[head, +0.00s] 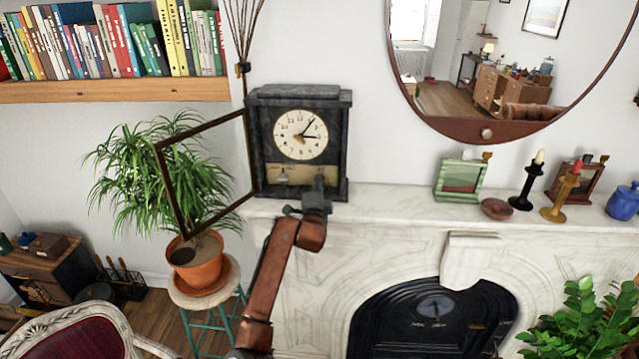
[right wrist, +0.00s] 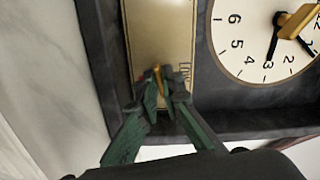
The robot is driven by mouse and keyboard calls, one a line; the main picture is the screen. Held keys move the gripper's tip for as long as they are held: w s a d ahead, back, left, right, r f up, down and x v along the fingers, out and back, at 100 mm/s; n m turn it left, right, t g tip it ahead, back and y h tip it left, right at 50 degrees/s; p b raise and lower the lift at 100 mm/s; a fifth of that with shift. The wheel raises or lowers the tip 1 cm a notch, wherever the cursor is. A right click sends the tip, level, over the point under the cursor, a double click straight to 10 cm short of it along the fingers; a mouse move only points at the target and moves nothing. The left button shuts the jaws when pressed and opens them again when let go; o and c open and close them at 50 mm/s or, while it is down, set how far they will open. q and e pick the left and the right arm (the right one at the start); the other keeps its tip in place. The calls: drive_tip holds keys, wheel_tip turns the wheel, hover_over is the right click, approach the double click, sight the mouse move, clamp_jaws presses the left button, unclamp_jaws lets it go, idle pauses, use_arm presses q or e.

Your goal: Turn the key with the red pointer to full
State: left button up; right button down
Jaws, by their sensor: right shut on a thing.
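A dark mantel clock (head: 347,150) stands on the marble mantel with a white dial (head: 300,135). Below the dial is a brass plate (head: 290,171), which also fills the upper middle of the right wrist view (right wrist: 160,35). My right gripper (head: 317,190) is at the right end of this plate. In the right wrist view its green fingers (right wrist: 163,95) are shut on a small brass key (right wrist: 157,76). A small red spot, perhaps the pointer, shows beside the left finger. Small dark lettering is on the plate to the right, too blurred to read. My left gripper is not in view.
The clock's framed door (head: 174,190) stands swung open to the left, before a potted plant (head: 195,262). The mantel (head: 390,203) just right of the clock is clear.

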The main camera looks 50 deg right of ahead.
drive_tip(key=shift+m, duration=0.3)
idle(0.4)
drive_tip(key=c, duration=2.1)
unclamp_jaws()
drive_tip(key=shift+a, duration=0.1)
drive_tip(key=v, duration=1.1)
drive_tip(key=shift+s+a, duration=0.25)
drive_tip(key=shift+s, duration=0.05)
drive_tip(key=shift+f, duration=0.1)
